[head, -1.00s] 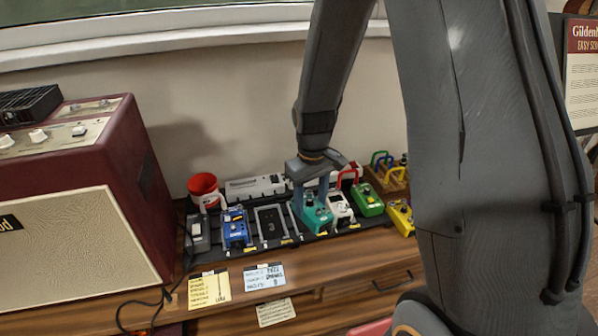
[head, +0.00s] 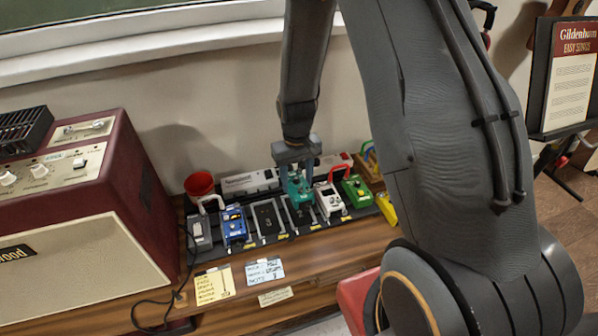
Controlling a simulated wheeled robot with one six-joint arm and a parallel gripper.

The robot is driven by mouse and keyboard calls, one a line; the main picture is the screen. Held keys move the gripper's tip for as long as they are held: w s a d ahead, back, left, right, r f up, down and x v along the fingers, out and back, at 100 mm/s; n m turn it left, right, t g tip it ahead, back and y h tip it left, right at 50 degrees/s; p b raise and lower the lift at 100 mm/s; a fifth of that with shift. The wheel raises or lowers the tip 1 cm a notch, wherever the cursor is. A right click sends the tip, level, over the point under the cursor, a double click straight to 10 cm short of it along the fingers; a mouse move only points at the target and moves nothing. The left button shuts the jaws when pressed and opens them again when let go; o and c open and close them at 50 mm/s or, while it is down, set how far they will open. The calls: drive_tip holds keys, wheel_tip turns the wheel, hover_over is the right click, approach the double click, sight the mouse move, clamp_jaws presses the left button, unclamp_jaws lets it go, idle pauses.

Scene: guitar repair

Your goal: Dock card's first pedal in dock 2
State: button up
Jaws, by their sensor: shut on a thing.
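My gripper (head: 297,170) is shut on the teal pedal (head: 299,189) and holds it above the pedal board (head: 250,245). An empty dock (head: 302,214) lies just below the teal pedal. A second empty dock (head: 268,217) lies to its left, beside the blue pedal (head: 234,228), which sits docked. The white pedal (head: 329,201) stands to the right of the teal one. A yellow card (head: 214,286) and a pale blue card (head: 264,270) lie at the table front; their writing is too small to read surely. Dock numbers are not clear now.
A green pedal (head: 357,190) and a yellow pedal (head: 387,208) stand at the right, partly near my arm. A large maroon amplifier (head: 90,215) fills the left. A cable runs along the table front.

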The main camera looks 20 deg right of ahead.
sight(297, 193)
drive_tip(key=shift+s+d+m+p, duration=0.15)
drive_tip(key=shift+m+p, duration=0.15)
drive_tip(key=shift+p, duration=0.4)
drive_tip(key=shift+f+b, duration=2)
drive_tip(key=shift+f, duration=1.2)
drive_tip(key=shift+f, duration=0.6)
drive_tip(key=o, duration=1.8)
drive_tip(key=shift+s, duration=0.1)
